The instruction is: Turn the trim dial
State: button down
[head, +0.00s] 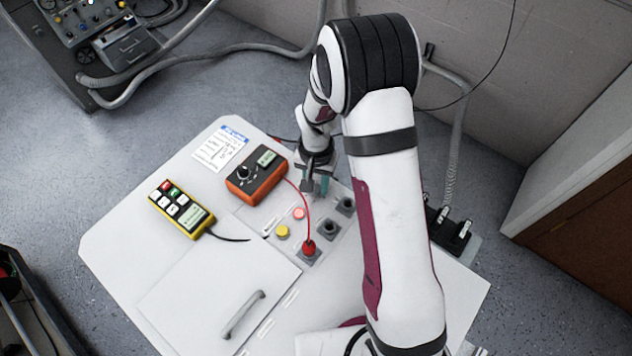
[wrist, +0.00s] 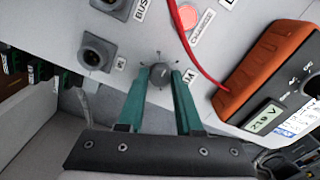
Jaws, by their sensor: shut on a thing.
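The trim dial (wrist: 160,74) is a small dark grey round knob on the white panel, with tick marks around it, in the wrist view. My gripper (wrist: 160,84) has its two teal fingers on either side of the dial and is shut on it. In the head view my gripper (head: 317,186) reaches down to the panel beyond the sockets, and I cannot make out the dial there. The panel label next to the dial is partly hidden by a finger.
An orange meter (head: 257,175) stands close by, with a red lead running to a red plug (head: 309,248). Two dark sockets (head: 329,228), a pink button (head: 299,213) and a yellow button (head: 282,232) are near. A yellow handset (head: 181,208) and a paper sheet (head: 221,147) lie left.

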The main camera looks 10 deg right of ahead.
aim_at(316, 188)
jog(key=shift+m, duration=0.8)
jog(key=c, duration=0.6)
grip_release()
notch_tip(316, 188, up, 16)
jog(key=shift+f, duration=0.1)
